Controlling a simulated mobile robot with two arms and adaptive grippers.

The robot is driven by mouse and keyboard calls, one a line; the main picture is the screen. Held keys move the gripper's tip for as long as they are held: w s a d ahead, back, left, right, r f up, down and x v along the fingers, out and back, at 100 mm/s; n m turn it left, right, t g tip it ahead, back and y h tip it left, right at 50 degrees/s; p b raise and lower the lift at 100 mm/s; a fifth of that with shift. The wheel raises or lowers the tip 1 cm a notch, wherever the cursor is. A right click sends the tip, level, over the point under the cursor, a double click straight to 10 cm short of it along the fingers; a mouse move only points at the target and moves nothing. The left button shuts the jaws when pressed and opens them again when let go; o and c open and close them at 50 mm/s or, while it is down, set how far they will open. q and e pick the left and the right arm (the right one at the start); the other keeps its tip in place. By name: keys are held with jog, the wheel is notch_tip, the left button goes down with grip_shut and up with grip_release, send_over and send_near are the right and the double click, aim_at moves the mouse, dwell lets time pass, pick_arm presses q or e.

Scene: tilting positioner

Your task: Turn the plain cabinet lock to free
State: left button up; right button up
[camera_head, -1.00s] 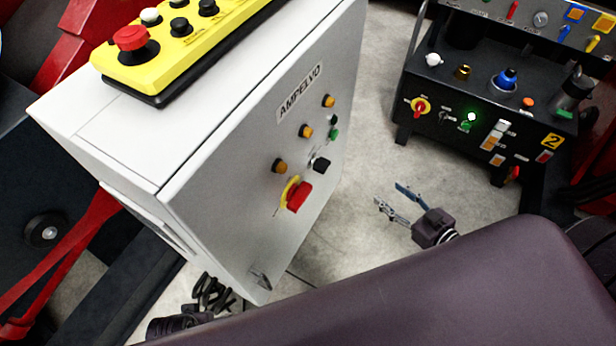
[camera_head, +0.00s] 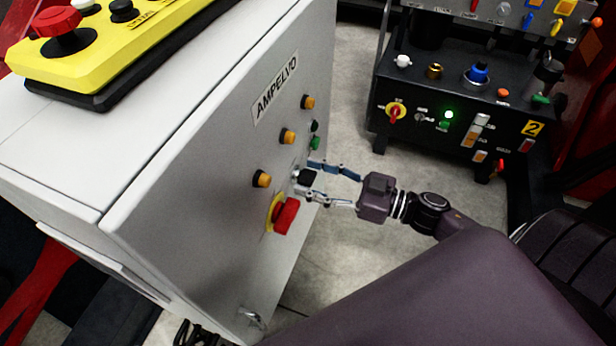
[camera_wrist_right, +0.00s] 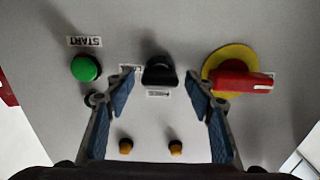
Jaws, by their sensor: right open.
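The black selector knob (camera_head: 307,177) is on the front of the grey cabinet (camera_head: 190,185), between the green button and the red rotary switch. It also shows in the right wrist view (camera_wrist_right: 160,72), with small labels beside it that are too blurred to read surely. My right gripper (camera_head: 312,180) is open at the panel. Its two fingers stand on either side of the knob, apart from it in the right wrist view (camera_wrist_right: 160,82). Contact cannot be told in the head view. My left gripper is not in view.
The red switch on its yellow plate (camera_wrist_right: 240,82) and the green START button (camera_wrist_right: 86,67) flank the knob. Amber lamps (camera_head: 288,136) are nearby. A yellow control box (camera_head: 110,50) lies on top. A black console (camera_head: 450,120) stands behind across open floor.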

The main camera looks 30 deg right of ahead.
jog(key=shift+w+a, duration=0.4)
jog(key=shift+w, duration=0.05)
jog(key=c, duration=1.2)
jog(key=shift+o, duration=0.2)
